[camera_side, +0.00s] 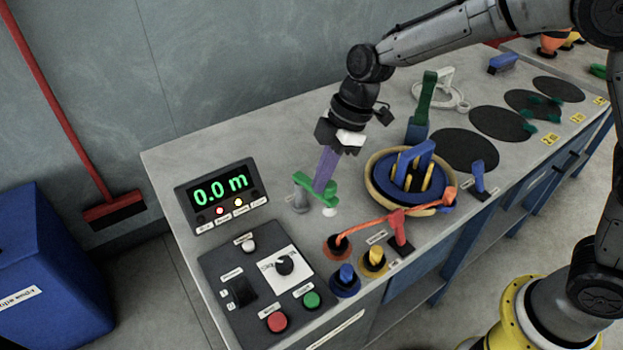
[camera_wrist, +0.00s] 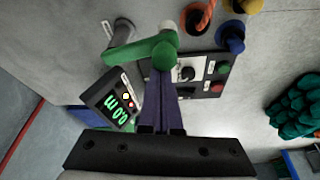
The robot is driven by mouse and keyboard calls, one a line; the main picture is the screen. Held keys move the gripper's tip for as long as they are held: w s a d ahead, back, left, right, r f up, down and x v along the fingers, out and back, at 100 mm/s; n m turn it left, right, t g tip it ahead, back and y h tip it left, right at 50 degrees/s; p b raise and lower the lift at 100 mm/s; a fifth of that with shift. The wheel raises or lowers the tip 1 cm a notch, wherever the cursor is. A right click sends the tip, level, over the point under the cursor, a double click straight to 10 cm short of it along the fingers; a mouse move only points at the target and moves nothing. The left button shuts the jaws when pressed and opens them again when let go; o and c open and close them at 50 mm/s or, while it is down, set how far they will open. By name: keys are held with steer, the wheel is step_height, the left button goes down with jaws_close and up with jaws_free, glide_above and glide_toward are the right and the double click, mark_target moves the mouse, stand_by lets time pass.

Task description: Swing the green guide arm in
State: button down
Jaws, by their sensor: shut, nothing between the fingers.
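The green guide arm (camera_side: 302,177) is a short bar on the worktop between the display box and the round blue drum. In the wrist view, the green guide arm (camera_wrist: 140,48) runs from a grey post (camera_wrist: 122,38) to a rounded green end above my fingertips. The grey post (camera_side: 298,199) also shows in the side view. My gripper (camera_side: 320,188) points down with its purple fingers shut and empty, right at the green bar. In the wrist view, my gripper (camera_wrist: 162,82) has its tips beside the rounded end; I cannot tell if they touch it.
The display box (camera_side: 222,197) reads 0.0 m. A control panel (camera_side: 225,262) with knobs and buttons lies in front. The blue drum (camera_side: 382,178) sits in a tan ring to the right, with an orange arm (camera_side: 370,224) before it. Dark discs (camera_side: 468,152) lie farther right.

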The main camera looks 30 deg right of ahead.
steer(key=d+n, duration=0.1)
steer(key=d+n+g, duration=0.1)
steer(key=shift+w+n, duration=0.2)
steer(key=shift+n, duration=0.2)
steer(key=d+n, duration=0.1)
steer(key=w+d+n+g, duration=0.1)
steer(key=shift+n, duration=0.4)
steer(key=shift+d, duration=0.15)
steer(key=a, duration=0.1)
steer(key=s+a, duration=0.1)
steer(key=a, duration=0.2)
steer(key=shift+s+r, duration=0.1)
steer(key=shift+s, duration=0.15)
steer(key=v, duration=1)
steer(key=shift+w+d, duration=0.15)
steer(key=shift+w, duration=0.05)
